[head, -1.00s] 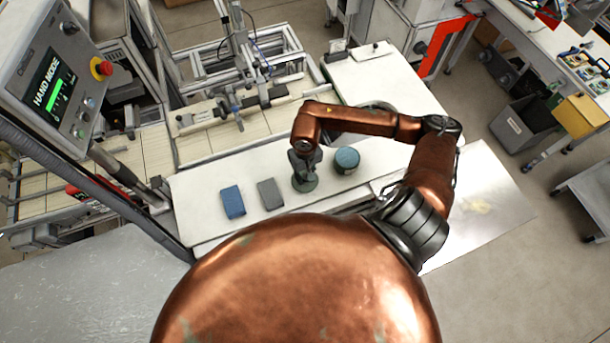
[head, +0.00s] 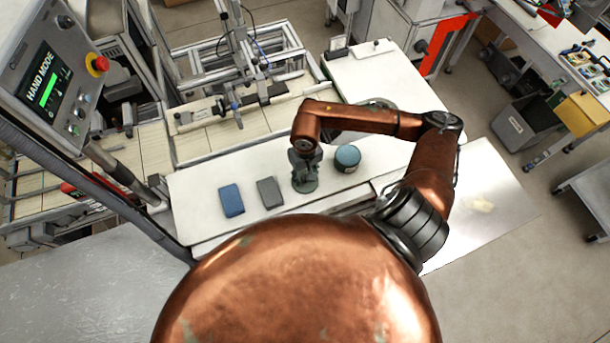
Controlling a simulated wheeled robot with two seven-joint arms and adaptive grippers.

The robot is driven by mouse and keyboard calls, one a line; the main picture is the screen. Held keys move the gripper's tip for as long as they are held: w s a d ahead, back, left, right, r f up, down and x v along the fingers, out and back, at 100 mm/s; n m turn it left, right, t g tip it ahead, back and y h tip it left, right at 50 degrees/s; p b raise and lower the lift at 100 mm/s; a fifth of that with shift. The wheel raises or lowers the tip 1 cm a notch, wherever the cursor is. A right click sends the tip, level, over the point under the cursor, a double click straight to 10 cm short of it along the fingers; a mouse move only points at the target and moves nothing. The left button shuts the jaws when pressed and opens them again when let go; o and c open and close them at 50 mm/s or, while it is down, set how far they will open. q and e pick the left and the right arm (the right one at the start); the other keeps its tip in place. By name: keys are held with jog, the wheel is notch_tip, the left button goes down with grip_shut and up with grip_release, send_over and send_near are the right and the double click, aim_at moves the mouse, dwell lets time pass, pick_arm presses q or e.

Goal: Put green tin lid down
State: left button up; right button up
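The green tin lid (head: 306,187) is a small dark green disc at the white table (head: 200,183), directly below my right gripper (head: 305,176). The gripper points down at it and its fingers reach the lid's upper side. The fingers are small and dark here, and I cannot tell whether they are closed on the lid or apart. Whether the lid touches the table is also unclear. A round tin with a blue-green top (head: 347,157) stands just right of the gripper. My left gripper is not in view.
A blue box (head: 231,200) and a grey box (head: 270,192) lie on the table left of the lid. A control panel (head: 50,80) stands at the upper left. A metal frame rig (head: 240,75) stands behind the table. The table's left end is clear.

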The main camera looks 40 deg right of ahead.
aim_at(305, 178)
jog(key=shift+r, duration=0.1)
jog(key=shift+r+p, duration=0.2)
jog(key=shift+p, duration=0.2)
jog(key=shift+w+r+p, duration=0.1)
jog(key=shift+r+p, duration=0.55)
jog(key=shift+r, duration=0.1)
notch_tip(305, 178, up, 11)
jog(key=b, duration=0.3)
